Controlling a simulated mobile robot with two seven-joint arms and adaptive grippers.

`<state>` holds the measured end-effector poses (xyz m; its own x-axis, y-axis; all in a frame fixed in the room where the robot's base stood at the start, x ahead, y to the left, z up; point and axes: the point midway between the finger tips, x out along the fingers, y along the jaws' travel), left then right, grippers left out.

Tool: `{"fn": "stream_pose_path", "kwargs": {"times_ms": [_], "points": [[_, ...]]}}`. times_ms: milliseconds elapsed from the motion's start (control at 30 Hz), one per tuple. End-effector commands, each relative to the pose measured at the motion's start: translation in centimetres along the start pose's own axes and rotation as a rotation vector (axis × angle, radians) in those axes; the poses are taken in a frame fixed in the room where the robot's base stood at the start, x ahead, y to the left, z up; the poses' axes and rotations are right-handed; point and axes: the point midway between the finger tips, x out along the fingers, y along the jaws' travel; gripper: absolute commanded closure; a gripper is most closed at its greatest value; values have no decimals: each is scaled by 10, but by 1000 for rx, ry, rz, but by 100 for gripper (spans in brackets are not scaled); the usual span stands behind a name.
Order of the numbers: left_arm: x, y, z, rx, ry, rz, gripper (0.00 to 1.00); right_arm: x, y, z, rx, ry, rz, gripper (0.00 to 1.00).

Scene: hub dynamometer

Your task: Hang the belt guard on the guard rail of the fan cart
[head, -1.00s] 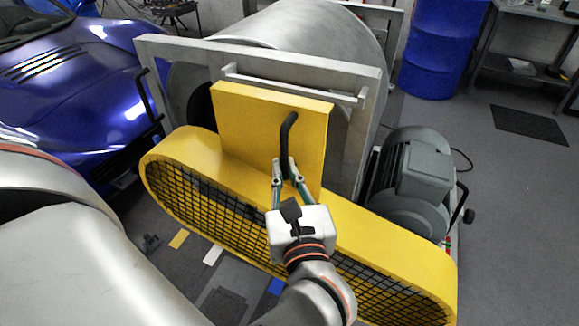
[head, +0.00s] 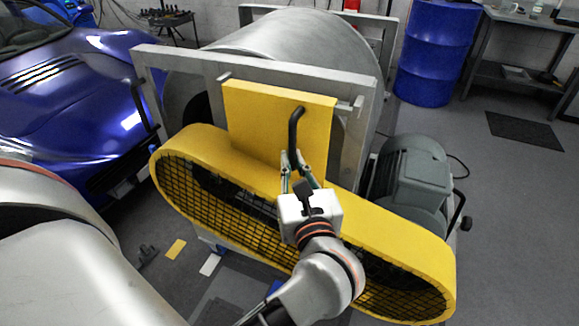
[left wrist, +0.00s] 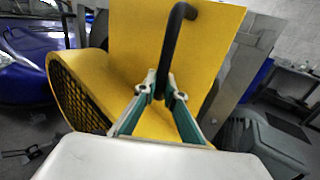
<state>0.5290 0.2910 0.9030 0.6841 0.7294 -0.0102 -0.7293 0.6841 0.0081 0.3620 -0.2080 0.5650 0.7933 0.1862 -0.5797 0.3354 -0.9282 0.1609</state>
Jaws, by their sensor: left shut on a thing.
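The belt guard (head: 345,215) is a long yellow rounded housing with black mesh and an upright yellow plate (head: 275,125). It also shows in the left wrist view (left wrist: 135,45). My left gripper (head: 294,165) is shut on the guard's black bent handle (head: 295,130), also seen between the fingers in the left wrist view (left wrist: 168,50). The guard rail (head: 356,106) is a thin bar on the cart's silver frame (head: 250,65). The plate's top edge covers most of the rail, and only its ends show. I cannot tell whether the plate is hooked over it. My right gripper is out of view.
A grey motor (head: 410,175) stands right of the guard, with a large silver drum (head: 300,40) behind the frame. A blue car (head: 70,90) is at the left and a blue barrel (head: 435,50) at the back right. Floor at the right is open.

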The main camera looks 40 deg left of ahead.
Motion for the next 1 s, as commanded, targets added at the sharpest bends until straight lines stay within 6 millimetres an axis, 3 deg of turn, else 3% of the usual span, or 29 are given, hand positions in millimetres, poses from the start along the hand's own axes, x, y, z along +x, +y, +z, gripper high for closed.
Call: {"fn": "stream_pose_path", "kwargs": {"times_ms": [500, 667, 1000], "points": [[26, -17, 5, -3, -9, 1, 100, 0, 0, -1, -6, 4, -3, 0], [26, -17, -6, 0, -6, 0, 100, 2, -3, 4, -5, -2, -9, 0], [26, -17, -9, -4, -9, 0, 100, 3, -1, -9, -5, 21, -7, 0]]}}
